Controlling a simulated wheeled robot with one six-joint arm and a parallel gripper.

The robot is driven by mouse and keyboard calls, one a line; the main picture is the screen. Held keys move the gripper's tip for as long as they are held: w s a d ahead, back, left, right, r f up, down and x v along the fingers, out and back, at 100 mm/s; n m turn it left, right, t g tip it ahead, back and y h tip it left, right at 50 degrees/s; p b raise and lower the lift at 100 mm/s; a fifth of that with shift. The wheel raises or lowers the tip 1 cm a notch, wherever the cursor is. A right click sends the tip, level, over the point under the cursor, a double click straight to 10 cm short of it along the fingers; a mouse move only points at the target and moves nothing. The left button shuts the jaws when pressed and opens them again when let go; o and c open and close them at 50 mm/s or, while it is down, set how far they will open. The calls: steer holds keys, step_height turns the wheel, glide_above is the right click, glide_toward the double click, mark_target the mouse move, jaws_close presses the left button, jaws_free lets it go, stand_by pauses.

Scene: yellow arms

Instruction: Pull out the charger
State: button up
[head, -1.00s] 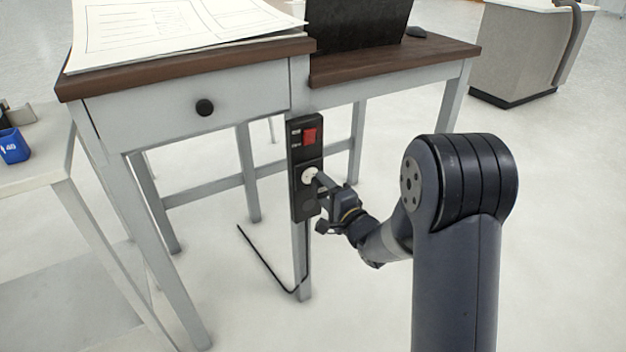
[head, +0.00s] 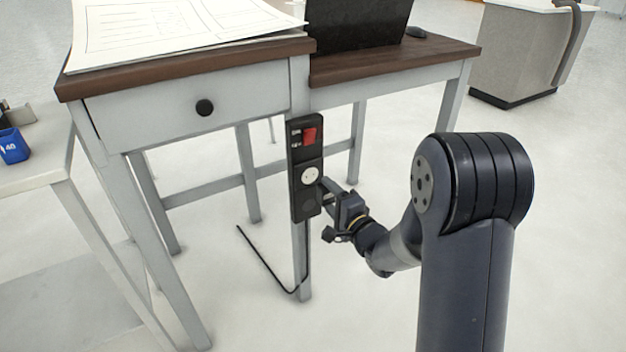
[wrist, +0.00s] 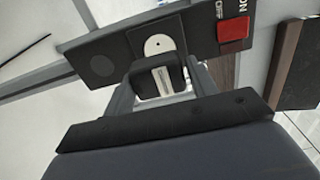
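The black power strip (head: 305,200) is fixed upright on the desk leg, with a red switch (head: 310,135) above a round white socket (head: 310,174). The socket face is uncovered, and its holes show in the wrist view (wrist: 160,45). My gripper (head: 328,192) is just right of and slightly below the socket. In the wrist view its two fingers flank a dark block with a pale strip, which looks like the charger (wrist: 152,84). The block appears apart from the socket, though the exact gap is hard to tell. In the head view the gripper mostly hides it.
The desk (head: 200,65) has a drawer with a black knob, papers (head: 170,30) and a dark monitor (head: 355,25) on top. A black cable (head: 268,262) hangs near the leg. A side table (head: 50,175) stands at left.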

steer(key=o, duration=0.4)
steer(key=shift+o, duration=0.2)
steer(key=p+v, duration=0.1)
steer(key=v, duration=1)
steer(key=shift+p, duration=0.35)
steer(key=shift+w, duration=0.15)
